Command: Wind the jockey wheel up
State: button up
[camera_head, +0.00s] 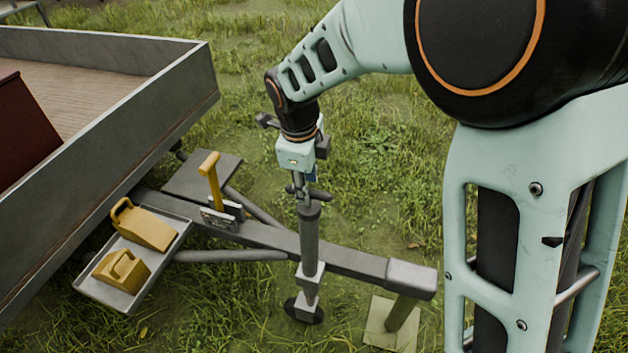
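The jockey wheel (309,237) is a grey upright tube clamped at the side of the trailer drawbar (345,262). Its dark wheel (304,311) is low in the grass; I cannot tell whether it touches the ground. A dark crank handle (318,194) sits across the top of the tube. My gripper (301,190) points down from above, right at the crank. Its fingers are small and partly hidden behind the crank and wrist housing. I cannot tell whether they are closed on the handle.
The trailer bed (110,150) fills the left. A yellow-handled lever (211,180) stands on the drawbar near my gripper. Two yellow chocks (144,226) lie on a side tray (131,301). A post (401,314) on a board (380,327) stands under the coupling end (411,277). Grass behind is open.

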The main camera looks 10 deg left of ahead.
jog(key=shift+w+f, duration=0.2)
jog(key=shift+f, duration=0.8)
jog(key=shift+w+f, duration=0.2)
jog(key=shift+f, duration=0.75)
grip_shut()
